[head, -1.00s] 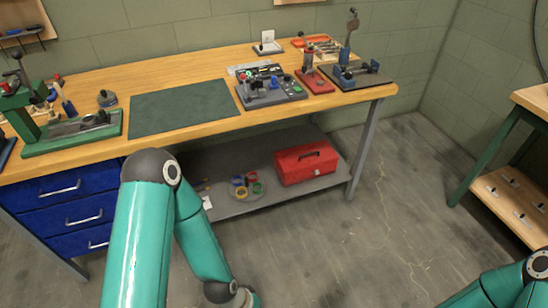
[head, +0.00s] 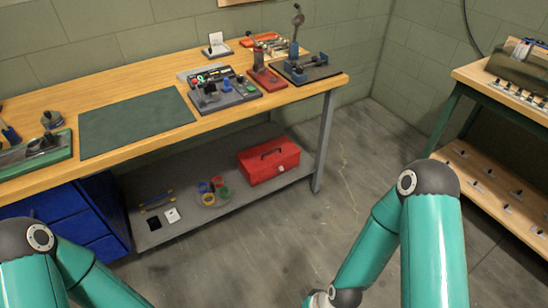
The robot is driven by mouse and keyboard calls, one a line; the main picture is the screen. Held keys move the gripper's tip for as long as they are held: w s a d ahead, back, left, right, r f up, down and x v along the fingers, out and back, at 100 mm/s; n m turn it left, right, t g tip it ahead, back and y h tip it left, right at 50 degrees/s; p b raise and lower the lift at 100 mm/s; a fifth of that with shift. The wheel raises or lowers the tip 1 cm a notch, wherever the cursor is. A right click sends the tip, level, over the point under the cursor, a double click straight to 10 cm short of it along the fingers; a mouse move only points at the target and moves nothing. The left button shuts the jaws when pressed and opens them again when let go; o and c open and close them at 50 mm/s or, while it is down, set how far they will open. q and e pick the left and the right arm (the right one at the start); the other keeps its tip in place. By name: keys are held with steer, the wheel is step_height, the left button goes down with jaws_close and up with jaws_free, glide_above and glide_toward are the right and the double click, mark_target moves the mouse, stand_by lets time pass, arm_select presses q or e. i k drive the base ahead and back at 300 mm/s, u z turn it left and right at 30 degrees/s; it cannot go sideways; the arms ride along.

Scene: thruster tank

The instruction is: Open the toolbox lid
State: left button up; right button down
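The red toolbox (head: 269,162) stands on the grey lower shelf of the workbench, near its right end. Its lid is closed, with a dark handle on top and a light latch on its front. My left arm's teal links show at the bottom left and my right arm's teal links at the bottom right. Both grippers are below the picture edge and out of view. No arm link touches the toolbox.
The workbench (head: 120,72) has its leg (head: 325,140) right of the toolbox. Tape rolls (head: 213,191) lie on the shelf (head: 185,222) left of it. Blue drawers (head: 72,225) stand farther left. A second bench (head: 490,78) is at right. Floor in front is clear.

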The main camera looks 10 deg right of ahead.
mark_target(257, 159)
steer(key=i, duration=1.5)
